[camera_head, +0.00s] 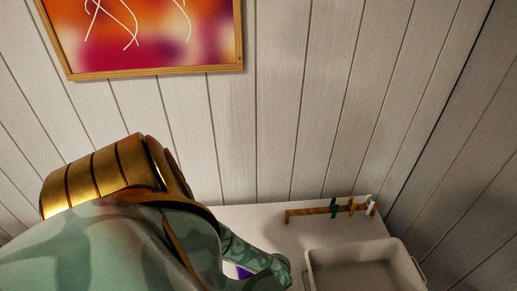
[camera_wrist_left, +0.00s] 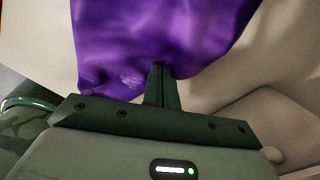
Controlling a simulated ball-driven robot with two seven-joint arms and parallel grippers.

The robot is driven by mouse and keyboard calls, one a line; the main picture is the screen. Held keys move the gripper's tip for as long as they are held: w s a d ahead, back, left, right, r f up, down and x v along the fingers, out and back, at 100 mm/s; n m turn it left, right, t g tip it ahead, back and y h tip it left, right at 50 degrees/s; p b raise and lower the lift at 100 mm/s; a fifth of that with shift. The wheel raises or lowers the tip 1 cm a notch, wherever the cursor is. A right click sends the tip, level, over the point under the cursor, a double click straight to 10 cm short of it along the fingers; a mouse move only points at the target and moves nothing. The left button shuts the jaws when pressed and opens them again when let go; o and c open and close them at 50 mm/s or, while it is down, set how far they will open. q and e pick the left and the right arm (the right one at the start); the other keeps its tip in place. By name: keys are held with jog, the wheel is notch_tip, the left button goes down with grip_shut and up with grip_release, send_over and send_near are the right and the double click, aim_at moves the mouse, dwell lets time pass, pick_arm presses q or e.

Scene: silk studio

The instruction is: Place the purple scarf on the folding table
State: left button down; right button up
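The purple scarf (camera_wrist_left: 160,35) fills the upper middle of the left wrist view, draped and softly wrinkled. My left gripper (camera_wrist_left: 160,72) has its dark green fingers close together with the scarf's edge bunched at their tips, shut on it. In the head view only a small purple patch of the scarf (camera_head: 242,271) shows; my own left arm covers the rest and hides the fingertips. A white tabletop (camera_head: 260,224) stands against the wall; I cannot tell whether it is the folding table. My right gripper is in neither view.
On the white top are a wooden rail (camera_head: 304,212) with green, yellow and white clips near the back edge, and an open white bin (camera_head: 322,254) at the right front. A framed colourful picture (camera_head: 150,40) hangs on the panelled wall. Bare room lies between rail and bin.

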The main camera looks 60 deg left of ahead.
pick_arm(q)
jog(key=shift+r, duration=0.1)
notch_tip(320, 180, up, 9)
jog(key=p, duration=0.9)
